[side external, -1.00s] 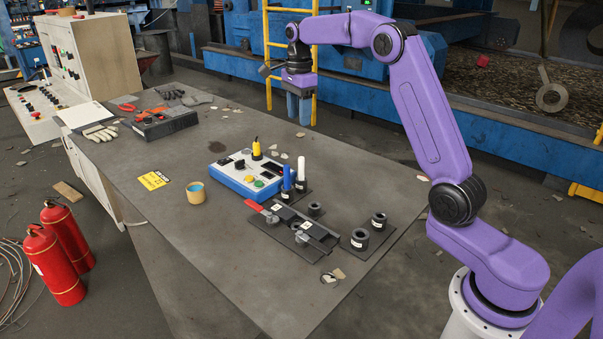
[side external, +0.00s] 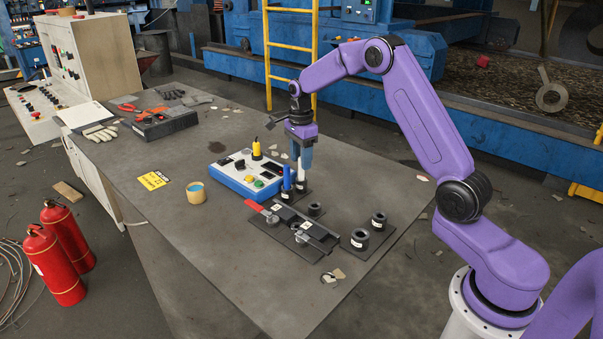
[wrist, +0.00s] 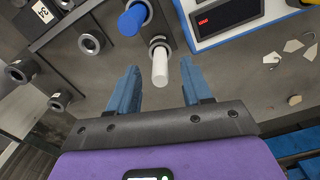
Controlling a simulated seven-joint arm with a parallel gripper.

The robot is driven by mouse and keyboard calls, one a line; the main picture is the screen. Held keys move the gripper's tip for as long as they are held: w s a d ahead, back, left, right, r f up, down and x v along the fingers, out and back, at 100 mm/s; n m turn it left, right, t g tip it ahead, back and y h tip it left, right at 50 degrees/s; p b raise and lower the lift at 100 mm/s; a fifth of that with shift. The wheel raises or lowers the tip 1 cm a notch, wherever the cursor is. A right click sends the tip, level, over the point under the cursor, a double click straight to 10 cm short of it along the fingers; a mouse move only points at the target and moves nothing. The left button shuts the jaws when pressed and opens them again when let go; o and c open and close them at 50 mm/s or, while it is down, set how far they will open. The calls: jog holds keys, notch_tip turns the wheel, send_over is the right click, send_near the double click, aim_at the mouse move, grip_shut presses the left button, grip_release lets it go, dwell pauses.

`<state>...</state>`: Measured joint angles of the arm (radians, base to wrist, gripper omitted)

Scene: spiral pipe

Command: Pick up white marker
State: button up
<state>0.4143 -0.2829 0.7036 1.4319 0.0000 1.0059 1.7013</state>
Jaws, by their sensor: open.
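The white marker (side external: 301,174) stands upright in a dark holder on the table, just right of the blue marker (side external: 287,181). In the wrist view the white marker (wrist: 160,70) shows in the gap between my two blue fingers. My gripper (side external: 303,160) points down at the marker's upper part, and the fingers partly hide it in the side view. The gripper (wrist: 159,66) is open, with a visible gap on each side of the marker. The blue marker (wrist: 133,20) stands outside the fingers.
Empty dark holders (side external: 360,239) and a black rail fixture (side external: 296,224) lie toward the front. The table's right side is mostly clear.

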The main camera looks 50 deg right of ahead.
aim_at(301, 174)
jog(key=shift+d+f, duration=0.15)
jog(key=shift+f, duration=1.6)
grip_shut()
jog(key=shift+r, duration=0.1)
